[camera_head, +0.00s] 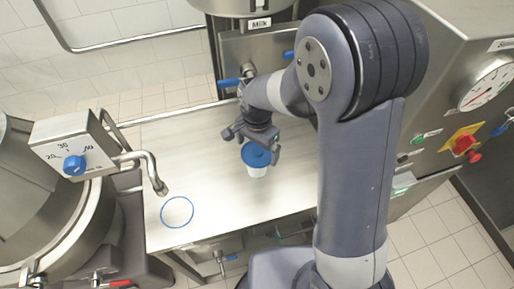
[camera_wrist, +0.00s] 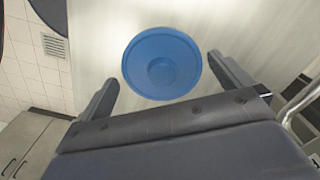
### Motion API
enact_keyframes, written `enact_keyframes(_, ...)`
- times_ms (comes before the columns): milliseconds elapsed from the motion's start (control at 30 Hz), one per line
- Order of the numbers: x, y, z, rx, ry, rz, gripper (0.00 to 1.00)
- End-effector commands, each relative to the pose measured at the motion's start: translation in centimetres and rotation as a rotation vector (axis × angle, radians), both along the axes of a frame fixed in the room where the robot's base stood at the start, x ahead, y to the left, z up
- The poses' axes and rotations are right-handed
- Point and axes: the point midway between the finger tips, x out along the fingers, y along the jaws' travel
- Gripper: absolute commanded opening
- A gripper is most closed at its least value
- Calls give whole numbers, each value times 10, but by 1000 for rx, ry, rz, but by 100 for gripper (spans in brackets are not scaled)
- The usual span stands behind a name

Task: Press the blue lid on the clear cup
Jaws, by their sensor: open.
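The blue lid (camera_head: 256,155) sits on top of the clear cup (camera_head: 257,171), which stands upright on the steel table below my gripper. The lid's round top also shows in the wrist view (camera_wrist: 162,63), just beyond the fingers, and hides the cup there. Whether the lid is fully seated I cannot tell. My gripper (camera_head: 254,148) is open, with its two fingers spread wide on either side of the lid in the wrist view (camera_wrist: 160,83). I see nothing between the fingers' pads.
The steel table (camera_head: 205,165) has free room left of the cup. A blue ring (camera_head: 177,212) marks its front left part. A metal spout (camera_head: 152,172) reaches over the left edge from a dial box (camera_head: 75,148). A panel with a gauge (camera_head: 487,84) stands at the right.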

Motion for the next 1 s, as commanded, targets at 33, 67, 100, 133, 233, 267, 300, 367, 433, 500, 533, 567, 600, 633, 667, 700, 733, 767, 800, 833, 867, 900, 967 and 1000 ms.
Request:
enact_keyframes(33,1,0,7,3,-6,0,100)
enact_keyframes(67,1,0,12,2,-5,0,100)
enact_keyframes(100,1,0,19,3,-7,0,100)
enact_keyframes(133,1,1,26,3,-7,0,100)
enact_keyframes(233,1,0,47,3,-7,0,100)
enact_keyframes(267,1,1,54,3,-7,0,100)
enact_keyframes(300,1,1,61,3,-7,0,100)
enact_keyframes(367,1,0,72,3,-6,0,100)
enact_keyframes(433,1,0,82,1,-5,0,100)
enact_keyframes(500,1,0,90,1,-3,0,100)
enact_keyframes(533,0,0,93,1,-2,0,100)
enact_keyframes(567,0,0,95,1,-2,0,100)
enact_keyframes(600,0,0,97,1,-2,0,100)
enact_keyframes(633,0,0,98,1,-2,0,100)
enact_keyframes(667,0,0,99,0,-1,0,100)
enact_keyframes(700,0,0,100,0,0,0,100)
enact_keyframes(733,0,0,100,0,0,0,100)
enact_keyframes(767,0,0,100,0,0,0,100)
enact_keyframes(800,0,0,100,0,0,0,100)
enact_keyframes(833,0,0,100,0,0,0,100)
enact_keyframes(867,0,0,100,0,0,0,100)
enact_keyframes(900,0,0,100,0,0,0,100)
enact_keyframes(967,0,0,99,0,0,0,100)
enact_keyframes(1000,0,0,98,0,0,0,100)
